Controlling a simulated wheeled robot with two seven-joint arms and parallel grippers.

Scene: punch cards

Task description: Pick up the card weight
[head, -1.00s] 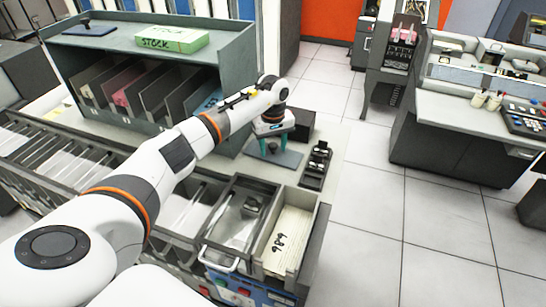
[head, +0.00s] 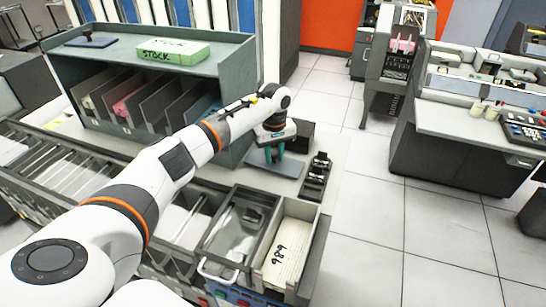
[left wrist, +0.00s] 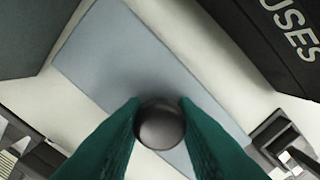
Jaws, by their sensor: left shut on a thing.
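The card weight is a flat blue-grey plate (head: 288,167) with a dark round knob (left wrist: 160,126) on top. It is on the pale worktop in front of the sorting rack, with no clear gap under it in the head view. My left gripper (head: 274,152) points down over its middle. In the left wrist view its two green fingers (left wrist: 160,128) are shut on the knob, one on each side, with the plate spread out beneath. The fingers hide part of the plate's near side. My right gripper is in neither view.
A dark box (head: 299,136), lettered "USES" in the wrist view, stands close behind the weight. A black device (head: 316,178) lies to its right. The rack (head: 150,52) bears a green STOCK box (head: 173,52) and a dark, handled plate (head: 92,41). A card drawer (head: 287,252) is nearer.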

